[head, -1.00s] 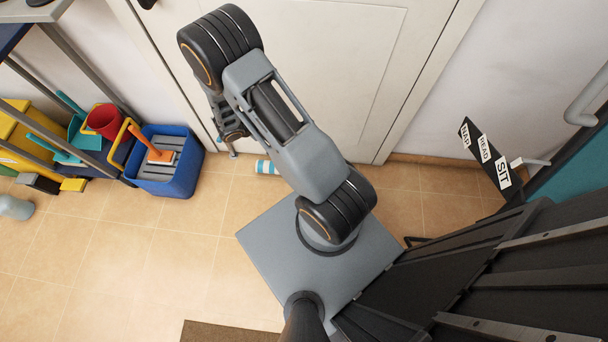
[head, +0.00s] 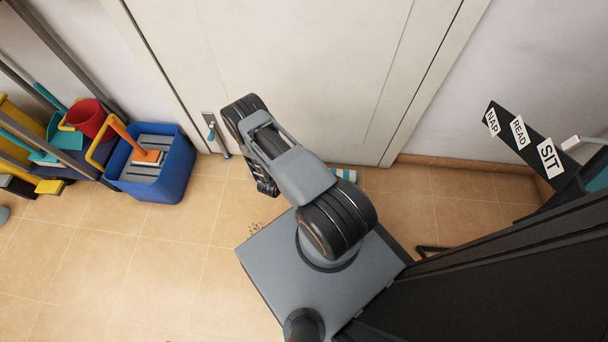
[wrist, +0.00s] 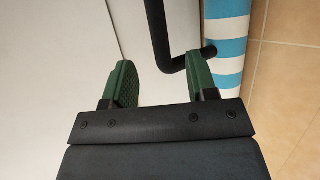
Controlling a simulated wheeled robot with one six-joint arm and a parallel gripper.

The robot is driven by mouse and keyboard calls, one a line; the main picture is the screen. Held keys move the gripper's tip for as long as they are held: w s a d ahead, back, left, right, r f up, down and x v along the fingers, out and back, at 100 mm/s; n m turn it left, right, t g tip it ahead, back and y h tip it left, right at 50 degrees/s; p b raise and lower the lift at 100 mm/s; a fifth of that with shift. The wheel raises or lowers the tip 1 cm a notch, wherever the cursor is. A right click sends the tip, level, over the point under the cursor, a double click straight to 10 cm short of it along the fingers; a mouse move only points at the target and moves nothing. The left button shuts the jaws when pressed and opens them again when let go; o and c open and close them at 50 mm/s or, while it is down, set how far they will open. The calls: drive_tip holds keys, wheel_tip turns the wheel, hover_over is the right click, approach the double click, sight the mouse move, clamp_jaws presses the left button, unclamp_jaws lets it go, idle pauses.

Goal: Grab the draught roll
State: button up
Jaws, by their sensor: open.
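The draught roll is striped blue and white and lies on the tiles along the foot of the door. In the head view only a short piece of the roll (head: 345,175) shows, to the right of my arm; the rest is hidden behind the arm. In the wrist view the roll (wrist: 228,48) runs down the upper right. A bent black bar (wrist: 160,38) reaches from the top edge to the roll's side; it looks like a handle. My gripper (wrist: 165,82) is open and empty, its green fingers apart, the right one beside the roll. Contact cannot be told.
The white door (head: 290,60) rises close in front of my arm. A blue bucket (head: 170,185) with a mop stands left, near a shelf with cleaning things. Open tiles (head: 110,260) lie at the left front.

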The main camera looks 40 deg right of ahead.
drive_tip(key=b+x, duration=0.3)
drive_tip(key=x, duration=0.4)
drive_tip(key=shift+d, duration=0.15)
clamp_jaws()
idle(0.5)
drive_tip(key=shift+w, duration=0.1)
